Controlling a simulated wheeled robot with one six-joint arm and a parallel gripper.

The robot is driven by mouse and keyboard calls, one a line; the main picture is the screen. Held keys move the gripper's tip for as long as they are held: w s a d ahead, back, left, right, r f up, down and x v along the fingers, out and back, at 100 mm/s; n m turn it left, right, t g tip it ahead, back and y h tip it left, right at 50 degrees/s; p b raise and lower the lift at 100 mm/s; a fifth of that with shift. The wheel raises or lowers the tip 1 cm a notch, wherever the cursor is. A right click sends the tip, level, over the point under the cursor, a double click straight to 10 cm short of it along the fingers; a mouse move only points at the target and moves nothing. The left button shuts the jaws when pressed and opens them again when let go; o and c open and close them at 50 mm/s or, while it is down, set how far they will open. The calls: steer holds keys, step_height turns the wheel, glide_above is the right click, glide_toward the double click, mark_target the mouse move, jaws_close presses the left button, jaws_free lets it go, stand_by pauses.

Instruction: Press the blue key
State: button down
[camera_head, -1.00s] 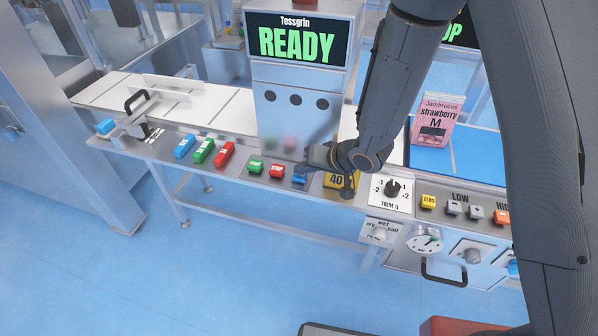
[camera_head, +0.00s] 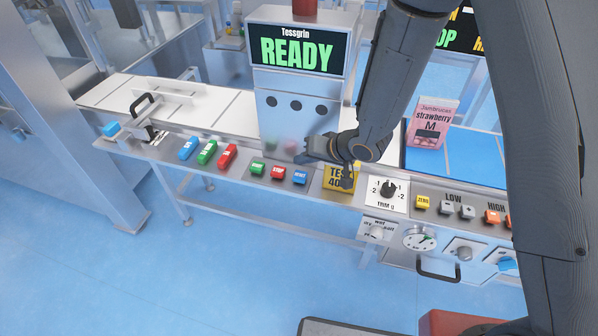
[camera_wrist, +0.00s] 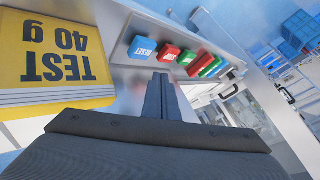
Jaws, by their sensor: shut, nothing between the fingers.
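Several blue keys show. A blue key marked RESET (camera_head: 300,177) sits on the front panel, right of a red STOP key (camera_head: 278,172); it also shows in the wrist view (camera_wrist: 143,47). Another blue key (camera_head: 187,148) is left of a green and a red one, and a blue block (camera_head: 110,129) is at the far left end. My gripper (camera_head: 303,158) is shut and empty, just above the RESET key in the head view. In the wrist view its fingers (camera_wrist: 160,80) point toward the row of keys, apart from RESET.
A yellow TEST 40 g block (camera_head: 338,181) lies close beside my gripper. A trim dial (camera_head: 387,190) and a yellow ZERO key (camera_head: 422,202) are to its right. The screen (camera_head: 297,52) reads READY.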

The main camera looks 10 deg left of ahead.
steer(key=shift+r+p, duration=0.9)
steer(key=shift+r, duration=0.3)
steer(key=d+r+m+t+h, duration=0.1)
steer(key=d+r+h, duration=0.3)
steer(key=d, duration=0.7)
steer(key=d+r+m+h, duration=0.1)
steer(key=d+r+h, duration=0.2)
steer(key=d+r, duration=0.6)
steer(key=s+d+r+m+g+h, duration=0.1)
steer(key=s+d+r+g, duration=0.2)
steer(key=s+d, duration=1)
step_height(320, 180, down, 7)
steer(key=s+a+g+b, duration=0.1)
steer(key=s+b, duration=0.1)
steer(key=b, duration=0.3)
steer(key=shift+s+a+r, duration=0.15)
steer(key=shift+a+r, duration=0.05)
steer(key=shift+a, duration=0.2)
